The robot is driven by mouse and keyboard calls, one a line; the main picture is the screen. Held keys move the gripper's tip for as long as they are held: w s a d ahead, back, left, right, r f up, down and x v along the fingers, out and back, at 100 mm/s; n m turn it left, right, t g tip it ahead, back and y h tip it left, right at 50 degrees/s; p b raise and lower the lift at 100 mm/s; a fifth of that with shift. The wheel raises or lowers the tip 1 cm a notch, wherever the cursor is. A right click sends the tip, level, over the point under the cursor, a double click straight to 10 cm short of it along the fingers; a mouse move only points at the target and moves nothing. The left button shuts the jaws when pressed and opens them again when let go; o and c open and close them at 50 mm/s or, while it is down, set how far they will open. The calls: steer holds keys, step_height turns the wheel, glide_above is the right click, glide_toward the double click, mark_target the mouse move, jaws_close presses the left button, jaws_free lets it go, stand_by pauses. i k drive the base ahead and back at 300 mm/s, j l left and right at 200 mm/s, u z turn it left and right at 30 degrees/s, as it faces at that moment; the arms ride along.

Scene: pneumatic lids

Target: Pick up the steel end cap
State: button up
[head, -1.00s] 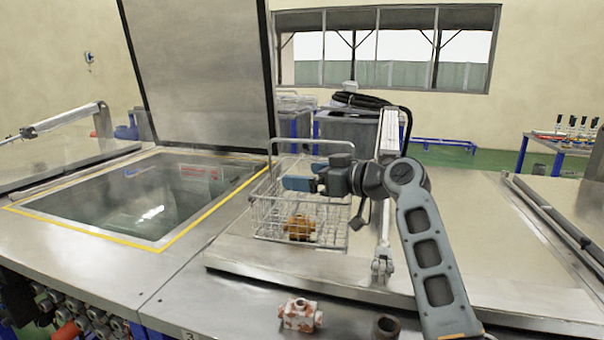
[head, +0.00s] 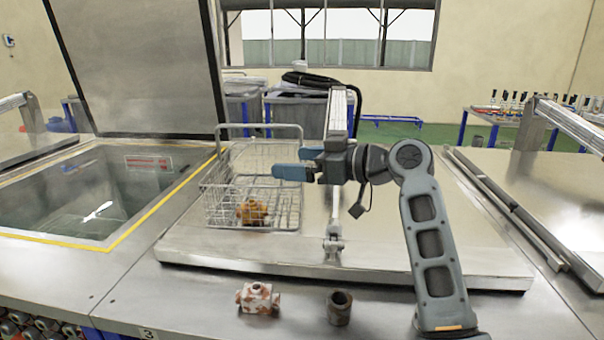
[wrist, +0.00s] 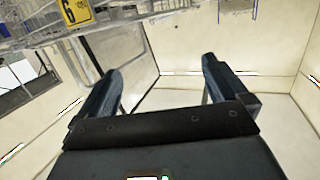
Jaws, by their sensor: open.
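A dark, short, hollow cylinder (head: 339,307), which looks like the steel end cap, stands upright on the front strip of the steel bench in the head view. Its open top faces up. My gripper (head: 292,163) is open and empty, raised beside and partly in front of the wire basket, well above and behind the cap. Its blue fingers point left. In the wrist view my gripper (wrist: 162,68) has its two fingers wide apart with nothing between them. The cap does not show in the wrist view.
A rust-and-white fitting (head: 257,298) lies left of the cap. A wire basket (head: 210,207) holding a brass-coloured fitting (head: 252,211) stands on the closed steel lid (head: 400,250). An open tank (head: 60,200) is at left, its lid (head: 140,65) raised. The front strip right of the cap is mostly clear.

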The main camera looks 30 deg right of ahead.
mark_target(338, 301)
steer(key=k, duration=1)
